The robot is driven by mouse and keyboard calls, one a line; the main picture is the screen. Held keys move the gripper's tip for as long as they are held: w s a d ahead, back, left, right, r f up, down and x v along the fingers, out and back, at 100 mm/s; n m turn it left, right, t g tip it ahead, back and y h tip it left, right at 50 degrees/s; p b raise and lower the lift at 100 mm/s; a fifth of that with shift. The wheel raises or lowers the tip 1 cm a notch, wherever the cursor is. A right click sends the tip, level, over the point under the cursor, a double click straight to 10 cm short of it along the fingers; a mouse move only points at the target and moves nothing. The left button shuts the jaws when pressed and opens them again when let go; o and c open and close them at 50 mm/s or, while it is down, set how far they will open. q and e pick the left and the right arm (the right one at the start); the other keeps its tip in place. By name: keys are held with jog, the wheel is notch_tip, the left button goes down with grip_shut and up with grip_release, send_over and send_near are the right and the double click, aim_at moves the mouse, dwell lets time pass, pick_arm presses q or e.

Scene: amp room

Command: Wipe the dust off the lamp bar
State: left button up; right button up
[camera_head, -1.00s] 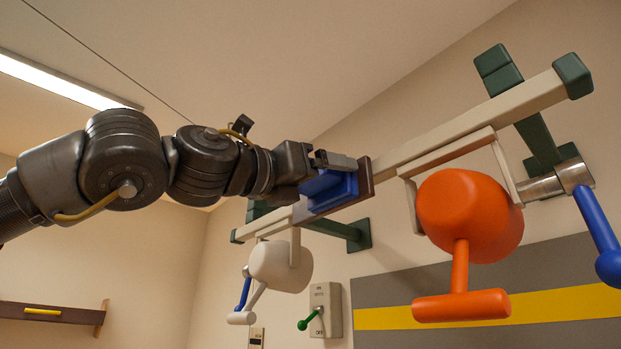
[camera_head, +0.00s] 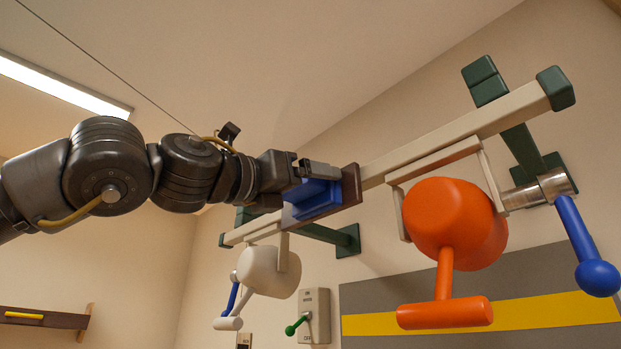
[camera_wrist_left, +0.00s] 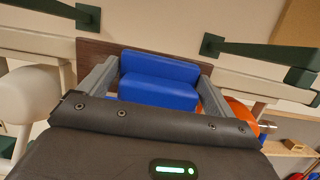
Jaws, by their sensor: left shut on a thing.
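The lamp bar (camera_head: 450,141) is a long cream beam running from lower left to upper right, with dark green end caps. A white lamp (camera_head: 268,271) and an orange lamp (camera_head: 455,224) hang from it. My left gripper (camera_head: 318,185) is shut on the blue grip of a wiper (camera_head: 316,199), which has a dark brown plate. The plate lies against the bar between the two lamps and hides that stretch. In the left wrist view the blue grip (camera_wrist_left: 160,80) sits between both fingers, with the brown plate (camera_wrist_left: 98,54) behind it. I cannot make out dust. My right gripper is not in view.
Green brackets (camera_head: 522,140) carry the bar from the wall. A blue-knobbed lever (camera_head: 585,245) is at the right. A switch box (camera_head: 314,313) with a green lever is on the wall below. A brown shelf (camera_head: 45,320) is at lower left.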

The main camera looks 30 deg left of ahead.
pick_arm(q)
jog(key=shift+w+a, duration=0.1)
jog(key=shift+a, duration=0.15)
jog(key=shift+w+a, duration=0.2)
jog(key=shift+a, duration=0.35)
jog(key=shift+w+a, duration=0.15)
jog(key=shift+a, duration=0.4)
jog(key=shift+w+a, duration=0.1)
jog(key=shift+a, duration=0.35)
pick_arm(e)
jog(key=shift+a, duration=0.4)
pick_arm(q)
jog(key=shift+w+a, duration=0.25)
jog(key=shift+a, duration=0.5)
jog(key=shift+w+a, duration=0.2)
jog(key=shift+a, duration=0.5)
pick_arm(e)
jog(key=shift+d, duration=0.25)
pick_arm(q)
jog(key=shift+a, duration=0.1)
jog(key=a, duration=0.1)
jog(key=w+a, duration=0.1)
jog(key=shift+a, duration=0.3)
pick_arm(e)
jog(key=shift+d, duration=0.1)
pick_arm(q)
jog(key=shift+s, duration=0.1)
